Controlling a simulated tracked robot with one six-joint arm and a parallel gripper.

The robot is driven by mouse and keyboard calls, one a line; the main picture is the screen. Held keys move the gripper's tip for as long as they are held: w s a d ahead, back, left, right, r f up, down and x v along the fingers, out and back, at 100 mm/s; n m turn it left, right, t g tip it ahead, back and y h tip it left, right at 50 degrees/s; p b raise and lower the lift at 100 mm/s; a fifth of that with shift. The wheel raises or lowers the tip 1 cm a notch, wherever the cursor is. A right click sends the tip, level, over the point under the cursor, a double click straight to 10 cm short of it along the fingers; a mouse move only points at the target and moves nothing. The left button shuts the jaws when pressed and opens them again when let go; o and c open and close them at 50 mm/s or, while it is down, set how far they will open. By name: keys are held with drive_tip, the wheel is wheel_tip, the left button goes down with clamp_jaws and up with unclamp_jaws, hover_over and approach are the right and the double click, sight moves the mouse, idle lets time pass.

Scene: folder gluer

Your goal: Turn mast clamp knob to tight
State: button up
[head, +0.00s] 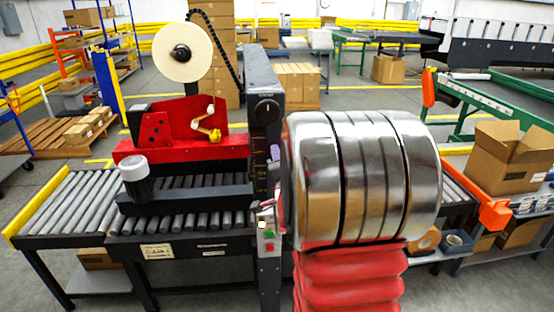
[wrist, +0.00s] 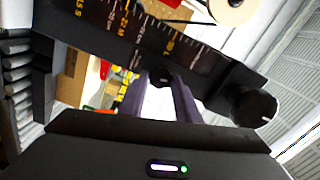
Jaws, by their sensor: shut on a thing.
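The black mast (head: 262,75) stands upright over the roller conveyor in the head view. In the wrist view the mast (wrist: 110,28) runs slantwise and carries a printed size scale. The clamp knob (wrist: 160,75), small and dark with a pale mark, sits on the mast between my two purple fingers. My gripper (wrist: 162,82) is shut on this knob. In the head view only a bit of a purple finger (head: 275,152) shows beside the mast; my arm hides the knob. How far the knob is turned cannot be told.
A larger black knob (wrist: 253,107) sits farther along the mast, also visible in the head view (head: 267,107). A red carriage (head: 185,135) with a tape reel (head: 183,52) is left of the mast. A control box (head: 268,230) with buttons is below. An open carton (head: 510,160) stands right.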

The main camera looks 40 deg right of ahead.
drive_tip(key=shift+s+f+m, duration=0.1)
drive_tip(key=shift+f+m, duration=0.05)
drive_tip(key=shift+m, duration=0.7)
drive_tip(key=shift+f+m, duration=0.1)
drive_tip(key=shift+m, duration=0.75)
drive_tip(key=o, duration=1)
drive_tip(key=shift+r, duration=0.1)
